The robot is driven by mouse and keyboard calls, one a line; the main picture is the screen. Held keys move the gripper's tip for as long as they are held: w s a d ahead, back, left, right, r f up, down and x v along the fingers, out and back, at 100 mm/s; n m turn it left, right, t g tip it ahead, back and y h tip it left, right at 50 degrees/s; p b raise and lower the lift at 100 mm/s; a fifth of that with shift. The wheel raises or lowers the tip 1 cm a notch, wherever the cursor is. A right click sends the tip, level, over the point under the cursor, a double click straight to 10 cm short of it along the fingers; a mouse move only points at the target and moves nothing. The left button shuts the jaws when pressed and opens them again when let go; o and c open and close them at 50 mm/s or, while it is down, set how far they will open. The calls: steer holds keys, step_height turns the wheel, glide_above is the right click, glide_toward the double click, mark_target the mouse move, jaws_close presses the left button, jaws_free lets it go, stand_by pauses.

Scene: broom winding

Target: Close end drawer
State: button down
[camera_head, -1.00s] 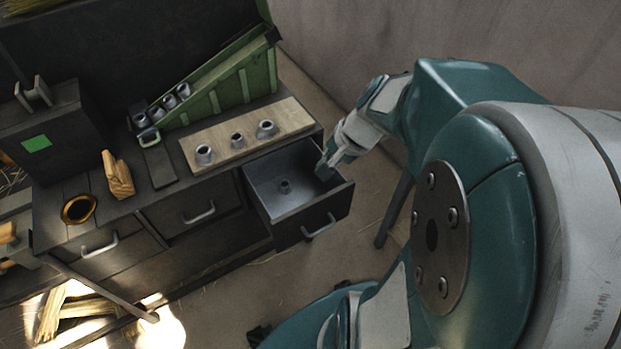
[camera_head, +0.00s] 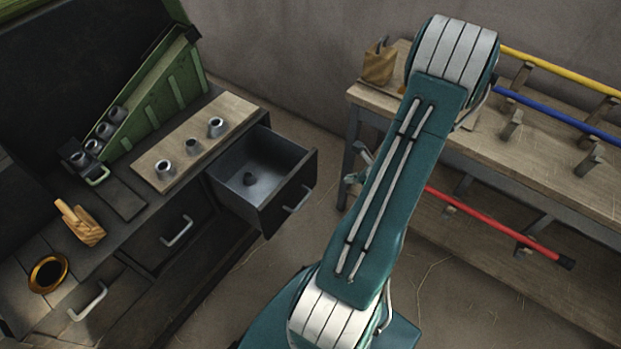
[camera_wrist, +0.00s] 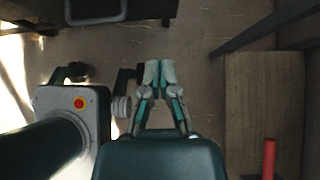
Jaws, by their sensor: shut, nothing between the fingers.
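The end drawer (camera_head: 280,207) is pulled open at the right end of the dark cabinet (camera_head: 60,245), with its bar handle (camera_head: 297,200) on the front panel. A dark panel with a bar handle (camera_wrist: 96,18), apparently this drawer's front, shows at the top left of the wrist view. My gripper (camera_wrist: 160,66) is shut and empty, over bare floor and apart from the drawer front. In the head view my arm covers most of it; only a small teal part (camera_head: 357,165) shows, right of the drawer.
Two other drawers, one with a handle (camera_head: 177,231), look shut. Several metal fittings stand on a wooden board (camera_head: 205,135) on the cabinet top. A workbench (camera_head: 560,165) with yellow, blue and red poles stands at the right. Floor (camera_head: 330,215) lies clear between.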

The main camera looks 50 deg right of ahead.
mark_target(312, 175)
steer(key=x, duration=0.4)
steer(key=w+r+x, duration=0.1)
steer(key=x, duration=0.6)
steer(key=shift+w+a, duration=0.2)
steer(key=shift+w, duration=0.25)
steer(key=shift+w+d+f, duration=0.1)
steer(key=shift+w+d, duration=0.1)
steer(key=shift+w, duration=0.45)
steer(key=shift+a, duration=0.2)
steer(key=w, duration=0.7)
steer(key=w+a, duration=0.1)
steer(key=w, duration=1.4)
steer(key=shift+a, duration=0.3)
steer(key=shift+w, duration=0.2)
